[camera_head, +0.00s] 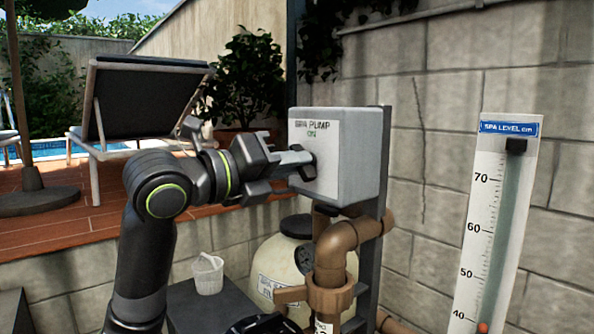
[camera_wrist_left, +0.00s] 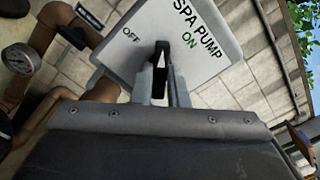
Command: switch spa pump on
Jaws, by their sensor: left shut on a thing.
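The spa pump switch box (camera_head: 357,155) is a grey box on a dark upright post, with "SPA PUMP" and a green "ON" on its face. Its black switch handle (camera_head: 305,172) sticks out from that face. My left gripper (camera_head: 298,160) is shut on the handle. In the left wrist view the black handle (camera_wrist_left: 161,75) stands between the two fingers, on the box face (camera_wrist_left: 115,50) with "OFF" to its left and "ON" to its right. The fingers hide part of the handle, so its exact setting is hard to tell.
Brown pipes (camera_head: 335,245) and a cream tank (camera_head: 283,255) stand below the box. A white cup (camera_head: 208,273) sits on a dark block to the left. A spa level gauge (camera_head: 492,225) stands at right, before a block wall (camera_head: 460,90).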

